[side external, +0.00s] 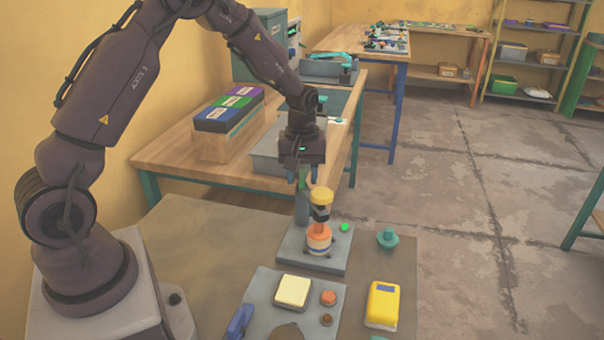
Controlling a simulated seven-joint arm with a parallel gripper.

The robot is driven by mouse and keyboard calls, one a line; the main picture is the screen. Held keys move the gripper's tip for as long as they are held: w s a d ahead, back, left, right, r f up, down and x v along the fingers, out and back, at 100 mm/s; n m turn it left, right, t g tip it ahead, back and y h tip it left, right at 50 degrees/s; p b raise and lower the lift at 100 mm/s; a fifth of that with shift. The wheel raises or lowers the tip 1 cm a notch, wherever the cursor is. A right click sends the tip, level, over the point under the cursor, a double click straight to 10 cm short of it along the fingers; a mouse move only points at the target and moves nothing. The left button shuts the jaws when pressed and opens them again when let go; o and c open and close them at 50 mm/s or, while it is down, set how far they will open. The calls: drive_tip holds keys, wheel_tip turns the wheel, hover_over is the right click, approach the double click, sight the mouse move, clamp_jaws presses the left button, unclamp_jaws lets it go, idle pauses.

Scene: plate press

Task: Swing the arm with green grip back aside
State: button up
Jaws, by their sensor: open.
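The press stands on a grey base plate (335,262) on the brown worktop. A dark upright post (301,212) rises at its back. A yellow-capped head (322,196) with a dark lower part sits over an orange-and-yellow round piece (319,238). A small green part, likely the green grip (303,180), shows at the top of the post. My gripper (304,184) points down with its fingers open around or just in front of this green part; I cannot tell which. The swing arm itself is mostly hidden behind the head and fingers.
A green button (345,227) is on the base plate. In front is a grey plate (262,300) with a cream block (293,291) and an orange round piece (328,298). A teal knob (387,239), yellow box (382,305) and blue item (240,321) lie around. A wooden bench (165,158) stands behind.

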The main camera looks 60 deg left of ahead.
drive_tip(key=shift+c, duration=0.2)
clamp_jaws()
drive_tip(key=shift+n, duration=0.4)
drive_tip(key=n, duration=0.6)
drive_tip(key=shift+n, duration=0.3)
drive_tip(key=n, duration=0.3)
drive_tip(key=shift+n, duration=2.2)
